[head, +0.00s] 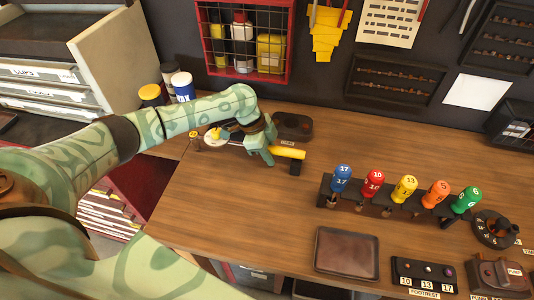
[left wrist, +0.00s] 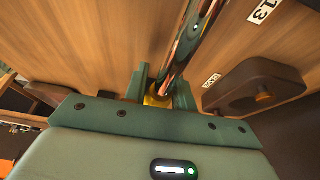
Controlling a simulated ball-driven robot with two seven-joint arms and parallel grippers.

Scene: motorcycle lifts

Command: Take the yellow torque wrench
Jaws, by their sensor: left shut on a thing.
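My left gripper (head: 264,152) reaches in low over the middle-left of the wooden bench. It is shut on the yellow torque wrench. The yellow handle (head: 288,153) sticks out to the right of the jaws, by a small black block (head: 296,168). In the left wrist view the metal shaft (left wrist: 192,38) runs up from between the fingers (left wrist: 158,92), with a bit of yellow (left wrist: 155,101) at the jaws. The fingers hide part of the wrench. I cannot tell whether it still touches its support. My right gripper is not in view.
A black rack (head: 325,190) holds several numbered, coloured handles to the right. A brown tray (head: 346,252) lies near the front edge. Bottles (head: 182,88) stand at the back left. The bench between is clear.

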